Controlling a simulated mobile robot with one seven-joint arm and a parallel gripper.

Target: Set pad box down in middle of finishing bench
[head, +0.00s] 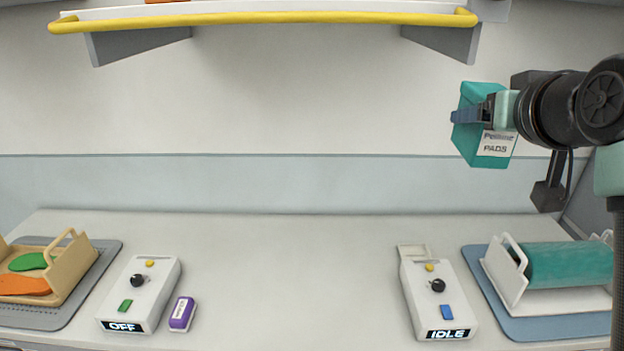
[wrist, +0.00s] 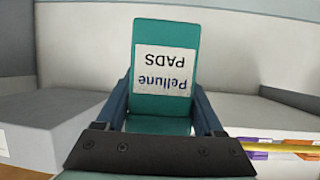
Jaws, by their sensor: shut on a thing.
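The pad box (head: 468,142) is teal with a white label reading "Pellune PADS". My gripper (head: 478,115) is shut on it and holds it in the air at the upper right of the head view, above the bench's back right part. In the wrist view the pad box (wrist: 165,112) sits between the two blue fingers of my gripper (wrist: 163,110), its label upside down. The finishing bench (head: 290,270) is pale grey and lies below. Its middle is bare.
A control box reading OFF (head: 142,292) and a purple box (head: 182,314) stand left. A control box reading IDLE (head: 437,297) stands right. A wooden tray (head: 75,265) with insoles is far left; a white holder with a teal roll (head: 570,265) is far right. A yellow-railed shelf (head: 270,18) hangs above.

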